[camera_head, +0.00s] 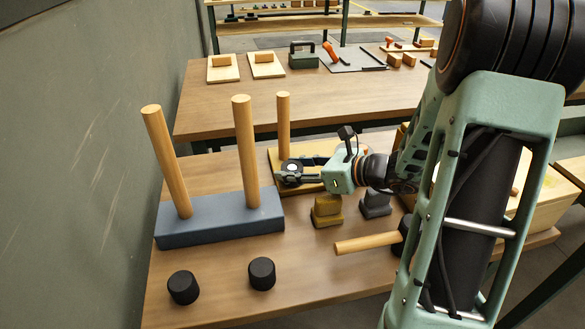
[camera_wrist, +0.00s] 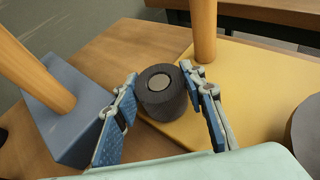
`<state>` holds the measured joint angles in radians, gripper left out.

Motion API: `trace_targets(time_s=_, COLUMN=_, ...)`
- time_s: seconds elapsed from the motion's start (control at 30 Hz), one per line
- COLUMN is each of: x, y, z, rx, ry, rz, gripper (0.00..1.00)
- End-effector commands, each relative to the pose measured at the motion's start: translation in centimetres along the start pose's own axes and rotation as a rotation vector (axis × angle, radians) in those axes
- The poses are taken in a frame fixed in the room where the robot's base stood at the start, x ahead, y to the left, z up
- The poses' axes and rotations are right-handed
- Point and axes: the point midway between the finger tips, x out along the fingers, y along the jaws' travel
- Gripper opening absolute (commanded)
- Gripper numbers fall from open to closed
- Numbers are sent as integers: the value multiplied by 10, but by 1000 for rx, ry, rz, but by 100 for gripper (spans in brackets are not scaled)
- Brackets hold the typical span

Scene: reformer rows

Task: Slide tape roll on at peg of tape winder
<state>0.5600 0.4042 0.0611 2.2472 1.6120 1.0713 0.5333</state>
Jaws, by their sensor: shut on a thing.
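My gripper (camera_head: 290,174) is shut on a dark cylinder with a pale round centre, which looks like the tape roll (camera_wrist: 165,104). One finger is on each side of it in the wrist view. The roll is upright, over or beside the near edge of a yellow board (camera_wrist: 248,100); I cannot tell whether it touches. One upright wooden peg (camera_head: 283,125) stands on that board, behind the roll and apart from it. A blue block (camera_head: 222,222) with two taller pegs (camera_head: 167,160) (camera_head: 245,150) stands to the left. I cannot tell for sure which is the tape winder.
Two black cylinders (camera_head: 183,287) (camera_head: 262,273) stand at the table's front left. An olive block (camera_head: 327,210) and a grey block (camera_head: 376,203) stand below my wrist. A horizontal wooden rod (camera_head: 366,243) is near my arm. A second table (camera_head: 300,95) is behind.

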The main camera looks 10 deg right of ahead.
Motion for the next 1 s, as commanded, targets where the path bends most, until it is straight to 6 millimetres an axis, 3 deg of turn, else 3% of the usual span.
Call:
trace_targets(time_s=0.2, x=3, y=0, z=-6, rx=0, ry=0, rz=0, gripper=14)
trace_targets(time_s=0.23, x=2, y=0, z=-6, rx=0, ry=0, rz=0, gripper=39)
trace_targets(time_s=0.4, x=2, y=0, z=-5, rx=0, ry=0, rz=0, gripper=57)
trace_targets(time_s=0.77, x=-2, y=0, z=-5, rx=0, ry=0, rz=-1, gripper=58)
trace_targets(time_s=1.0, x=-43, y=-2, z=-4, rx=-1, ry=0, rz=-7, gripper=58)
